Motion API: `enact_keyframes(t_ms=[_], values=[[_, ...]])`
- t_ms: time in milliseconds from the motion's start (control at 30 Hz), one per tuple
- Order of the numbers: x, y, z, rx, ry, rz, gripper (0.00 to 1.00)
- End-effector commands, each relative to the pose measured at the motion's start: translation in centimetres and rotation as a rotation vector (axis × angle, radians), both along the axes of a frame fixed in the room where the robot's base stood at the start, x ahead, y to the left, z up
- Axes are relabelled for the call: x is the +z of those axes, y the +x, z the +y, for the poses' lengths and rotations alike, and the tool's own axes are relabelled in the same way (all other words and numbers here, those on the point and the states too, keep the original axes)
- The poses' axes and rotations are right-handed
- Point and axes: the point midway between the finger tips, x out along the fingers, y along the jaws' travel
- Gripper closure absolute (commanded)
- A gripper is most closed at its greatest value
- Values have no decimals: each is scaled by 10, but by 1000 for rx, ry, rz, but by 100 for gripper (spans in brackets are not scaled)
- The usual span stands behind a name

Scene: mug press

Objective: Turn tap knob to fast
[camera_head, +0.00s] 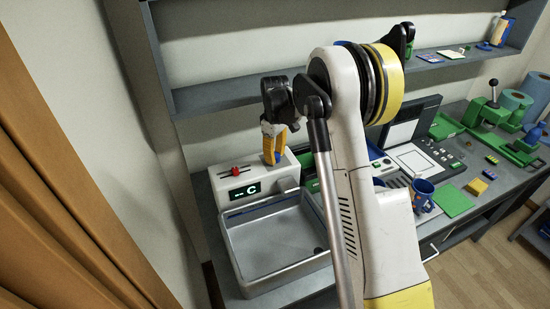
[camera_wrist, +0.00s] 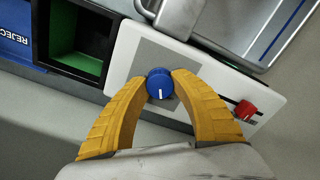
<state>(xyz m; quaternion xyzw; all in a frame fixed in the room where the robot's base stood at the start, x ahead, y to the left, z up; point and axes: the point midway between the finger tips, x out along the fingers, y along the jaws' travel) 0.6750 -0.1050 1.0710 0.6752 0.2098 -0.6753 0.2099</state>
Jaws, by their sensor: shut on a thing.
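The blue tap knob (camera_wrist: 160,84) with a white pointer line sits on a grey plate on top of the white tap unit (camera_head: 284,182). My gripper (camera_wrist: 160,82) has its two yellow fingers on either side of the knob, with the tips closed against it. In the head view my gripper (camera_head: 271,158) reaches down onto the unit, and its fingers hide the knob. A red slider (camera_wrist: 245,110) sits in a slot beside the knob. The unit's display (camera_head: 245,191) reads "-- C". Any speed marking around the knob is not legible.
A grey sink basin (camera_head: 234,262) lies in front of the unit. A blue-edged bin (camera_wrist: 20,52) marked REJECT and a dark green-lined opening (camera_wrist: 78,42) adjoin it. A blue mug (camera_head: 422,190), a green mat (camera_head: 453,201) and a green press (camera_head: 500,130) stand to the right.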

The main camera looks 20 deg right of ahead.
Motion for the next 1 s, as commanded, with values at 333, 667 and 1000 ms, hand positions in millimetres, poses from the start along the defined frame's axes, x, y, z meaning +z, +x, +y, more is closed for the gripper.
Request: enact_keyframes(t_ms=[333,667,1000], values=[[-1,0,0,-326,1,-1,100],[-1,0,0,-640,1,-1,100],[0,0,0,-960,0,-1,100]])
